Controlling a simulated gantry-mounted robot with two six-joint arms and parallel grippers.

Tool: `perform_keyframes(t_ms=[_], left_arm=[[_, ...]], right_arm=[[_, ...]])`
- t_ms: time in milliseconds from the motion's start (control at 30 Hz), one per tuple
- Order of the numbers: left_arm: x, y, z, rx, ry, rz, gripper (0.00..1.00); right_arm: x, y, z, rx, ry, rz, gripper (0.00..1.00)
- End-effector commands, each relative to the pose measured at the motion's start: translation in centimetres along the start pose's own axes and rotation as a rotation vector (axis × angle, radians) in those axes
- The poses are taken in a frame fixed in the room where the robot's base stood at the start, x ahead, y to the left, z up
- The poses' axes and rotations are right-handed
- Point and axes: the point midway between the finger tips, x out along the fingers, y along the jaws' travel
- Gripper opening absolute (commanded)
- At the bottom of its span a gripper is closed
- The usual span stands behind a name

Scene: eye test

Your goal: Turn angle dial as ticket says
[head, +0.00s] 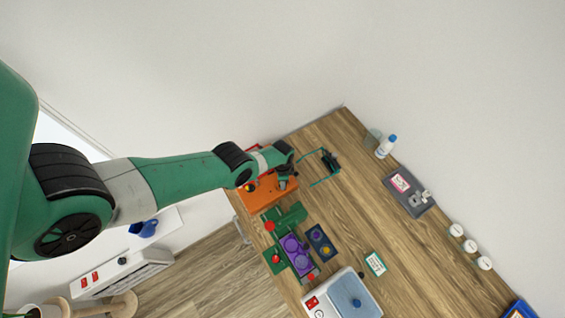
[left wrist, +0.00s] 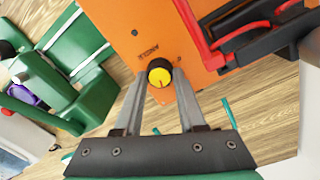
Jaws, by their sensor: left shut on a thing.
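The angle dial (left wrist: 159,72), a black knob with a yellow face, sits on an orange panel (left wrist: 118,22) beside the printed word ANGLE. My left gripper (left wrist: 160,76) is shut on the dial, with one finger on each side of it. In the head view, my left gripper (head: 286,181) is over the orange unit (head: 262,197), and my arm hides part of that unit. A small white card with a green border (head: 376,263) lies on the table; its writing is too small to read. My right gripper is in neither view.
A red-and-black handled part (left wrist: 245,35) is close right of the dial. Green fixtures (left wrist: 75,50) stand to the left. A bottle (head: 386,146), a grey tray (head: 418,203) and white round pieces (head: 470,246) lie along the far edge. The table's middle (head: 350,215) is mostly clear.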

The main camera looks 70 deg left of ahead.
Motion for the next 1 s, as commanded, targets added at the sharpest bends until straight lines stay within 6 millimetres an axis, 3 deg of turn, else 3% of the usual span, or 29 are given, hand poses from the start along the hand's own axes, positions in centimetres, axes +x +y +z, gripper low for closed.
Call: perform_keyframes(t_ms=[400,433,600,867,1000], left_arm=[[0.0,0.0,0.0,0.008,-0.001,0.0,0.0],[0.0,0.0,0.0,0.008,-0.001,0.0,0.41],[0.0,0.0,0.0,0.008,-0.001,0.0,0.7],[-0.1,0.0,0.0,0.007,0.0,0.0,0.7],[-1.3,0.0,0.0,0.008,0.0,0.0,0.7]], right_arm=[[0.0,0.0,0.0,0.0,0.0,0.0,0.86],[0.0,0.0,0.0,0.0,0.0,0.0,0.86],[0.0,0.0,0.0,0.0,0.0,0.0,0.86],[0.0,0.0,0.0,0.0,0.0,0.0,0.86],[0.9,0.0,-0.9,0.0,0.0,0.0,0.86]])
